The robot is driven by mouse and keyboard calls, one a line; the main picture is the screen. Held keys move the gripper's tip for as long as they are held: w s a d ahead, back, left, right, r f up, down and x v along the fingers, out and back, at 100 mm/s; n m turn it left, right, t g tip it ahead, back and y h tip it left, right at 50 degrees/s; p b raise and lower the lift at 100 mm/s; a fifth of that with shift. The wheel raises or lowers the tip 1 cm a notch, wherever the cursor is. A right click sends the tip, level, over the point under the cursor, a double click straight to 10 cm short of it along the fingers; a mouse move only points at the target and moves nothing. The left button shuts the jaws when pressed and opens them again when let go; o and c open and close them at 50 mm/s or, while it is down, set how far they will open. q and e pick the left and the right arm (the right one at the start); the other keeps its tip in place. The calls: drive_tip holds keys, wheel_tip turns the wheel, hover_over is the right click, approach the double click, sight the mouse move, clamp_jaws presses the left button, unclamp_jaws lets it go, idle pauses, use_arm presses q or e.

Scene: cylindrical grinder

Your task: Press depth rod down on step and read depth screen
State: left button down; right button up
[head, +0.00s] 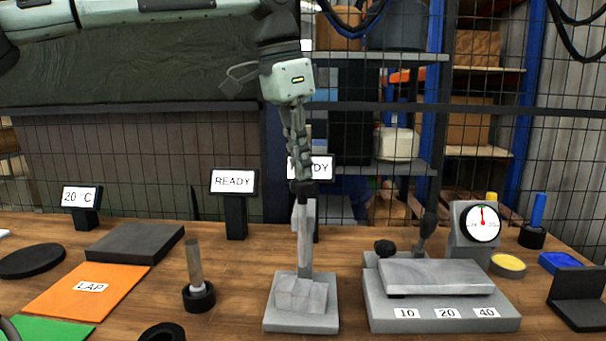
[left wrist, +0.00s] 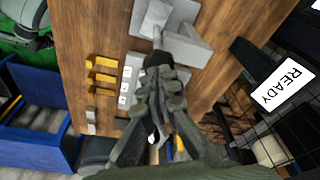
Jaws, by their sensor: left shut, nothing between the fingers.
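A grey block (head: 290,318) stands on the bench in the head view, with a lighter stepped top and a grey upright rod-like part (head: 305,245) above it. My left gripper (head: 303,187) points straight down at the upper end of that part, shut with nothing between its fingers. Whether the fingertips touch it, I cannot tell. In the left wrist view the gripper (left wrist: 157,62) reaches toward the grey block (left wrist: 187,20). My right gripper is out of view.
A dark post in a round base (head: 195,265) stands left of the block. A grey fixture labelled 10, 20, 40 (head: 385,320) and a dial gauge (head: 482,223) stand right. An orange LAP mat (head: 55,300) lies left, a 20 °C display (head: 80,197) behind it.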

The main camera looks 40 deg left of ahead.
sight(301, 187)
use_arm(q)
drive_tip(key=shift+f, duration=2.15)
idle(0.4)
drive_tip(key=shift+r+p, duration=0.45)
drive_tip(key=shift+r, duration=4.15)
